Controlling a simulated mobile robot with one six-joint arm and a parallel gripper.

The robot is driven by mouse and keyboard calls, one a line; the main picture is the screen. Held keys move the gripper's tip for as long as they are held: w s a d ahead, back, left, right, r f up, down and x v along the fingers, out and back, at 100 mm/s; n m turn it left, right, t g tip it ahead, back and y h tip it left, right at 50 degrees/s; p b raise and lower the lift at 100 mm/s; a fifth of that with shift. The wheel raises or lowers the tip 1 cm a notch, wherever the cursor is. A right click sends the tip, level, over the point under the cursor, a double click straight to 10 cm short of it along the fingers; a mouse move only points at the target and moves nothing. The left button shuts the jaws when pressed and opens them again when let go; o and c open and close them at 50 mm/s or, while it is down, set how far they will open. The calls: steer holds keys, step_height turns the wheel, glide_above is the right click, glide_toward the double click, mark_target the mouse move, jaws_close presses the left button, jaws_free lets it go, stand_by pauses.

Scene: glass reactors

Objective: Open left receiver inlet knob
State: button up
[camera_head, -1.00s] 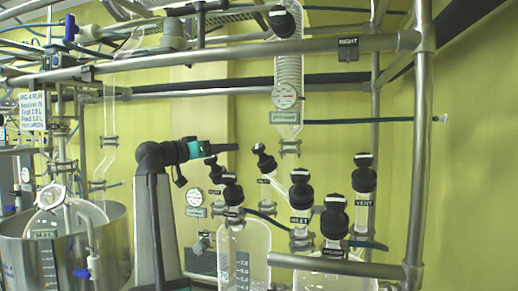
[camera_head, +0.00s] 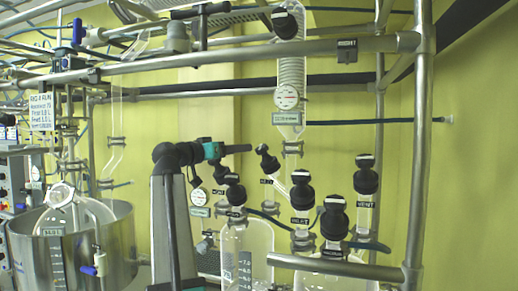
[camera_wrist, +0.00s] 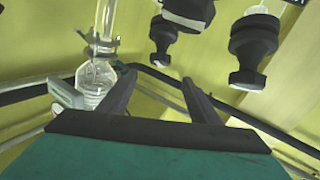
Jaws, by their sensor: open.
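The left receiver (camera_head: 232,245) is a clear glass vessel with white volume marks, low centre in the head view. Several black valve knobs stand above it. The small tilted knob (camera_head: 267,160) at the back, above a label that seems to read INLET (camera_head: 267,181), looks like its inlet knob. My gripper (camera_head: 250,148) points right, with its tips just left of that knob and apart from it in the picture; depth is unclear. In the wrist view the gripper (camera_wrist: 158,88) is open with nothing between its fingers. Two black knobs (camera_wrist: 160,42) and (camera_wrist: 252,50) appear beyond it.
Right receiver knobs (camera_head: 335,217) and (camera_head: 366,175) stand to the right. A glass coil column (camera_head: 289,75) hangs above the receivers. A metal rail (camera_head: 250,58) crosses overhead and a post (camera_head: 419,150) stands at right. A steel pot (camera_head: 118,240) is at left.

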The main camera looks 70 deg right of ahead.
mark_target(261, 147)
steer(key=p+x, duration=0.3)
steer(key=x, duration=0.9)
steer(key=shift+s+d, duration=0.15)
steer(key=shift+d, duration=0.15)
steer(key=c, duration=1)
steer(key=shift+a, duration=0.3)
steer(key=shift+c, duration=0.3)
steer(key=shift+d, duration=0.2)
steer(key=shift+r, duration=0.1)
steer(key=shift+n, duration=0.3)
steer(key=shift+r+n+t+p, duration=0.1)
steer(key=shift+n+t+p, duration=0.35)
steer(key=shift+t, duration=0.15)
